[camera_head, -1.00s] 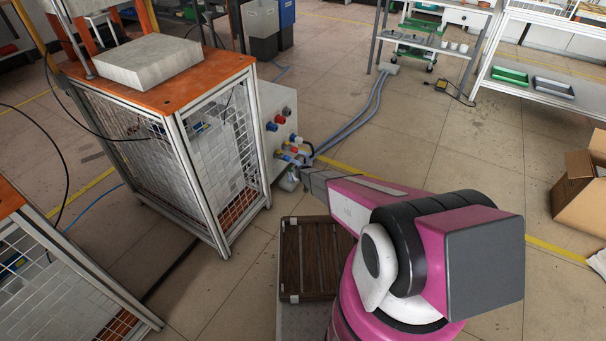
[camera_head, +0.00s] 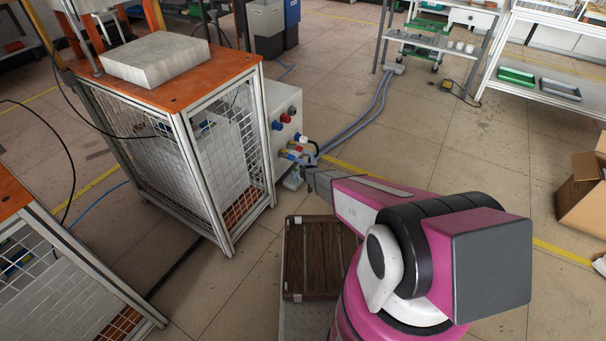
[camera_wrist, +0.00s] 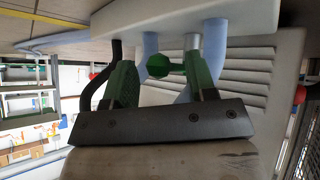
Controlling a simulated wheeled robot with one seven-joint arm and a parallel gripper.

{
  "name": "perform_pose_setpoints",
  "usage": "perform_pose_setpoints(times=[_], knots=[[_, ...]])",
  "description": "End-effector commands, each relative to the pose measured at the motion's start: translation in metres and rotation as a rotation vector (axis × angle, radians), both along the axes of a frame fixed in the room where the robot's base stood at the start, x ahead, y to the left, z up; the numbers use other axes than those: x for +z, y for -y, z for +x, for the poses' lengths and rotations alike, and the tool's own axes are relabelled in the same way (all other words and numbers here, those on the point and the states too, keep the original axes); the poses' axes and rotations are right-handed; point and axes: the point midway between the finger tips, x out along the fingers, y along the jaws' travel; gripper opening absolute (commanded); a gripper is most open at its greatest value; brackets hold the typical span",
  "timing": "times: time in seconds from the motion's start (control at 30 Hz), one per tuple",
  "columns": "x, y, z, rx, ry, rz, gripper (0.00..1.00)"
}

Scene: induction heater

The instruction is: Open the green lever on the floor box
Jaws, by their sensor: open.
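In the wrist view, the green lever (camera_wrist: 158,66) has a round knob and a short stem running right to a grey metal pipe. The pipe meets the pale floor box (camera_wrist: 180,17) at the top of this view. My gripper (camera_wrist: 160,76) is open, its two green fingers apart on either side of the lever's knob; I cannot tell whether either finger touches it. In the head view, the floor box (camera_head: 292,181) shows only as a small pale part below the hoses. My arm hides the lever there.
A pale cabinet (camera_head: 278,104) with coloured connectors stands behind the floor box, beside a caged frame with an orange top (camera_head: 205,75). Blue-grey hoses (camera_head: 362,122) run across the floor. A brown slatted crate (camera_head: 318,260) lies close beside my arm.

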Motion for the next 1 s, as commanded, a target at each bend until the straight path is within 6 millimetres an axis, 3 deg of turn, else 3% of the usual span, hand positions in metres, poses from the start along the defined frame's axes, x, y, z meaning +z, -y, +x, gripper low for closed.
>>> perform_pose_setpoints(times=[0.6, 1.0], knots=[[0.066, 0.016, -0.067, -0.002, 0.0, 0.001, 0.52], [0.073, 0.018, -0.073, -0.002, -0.001, 0.001, 0.52]])
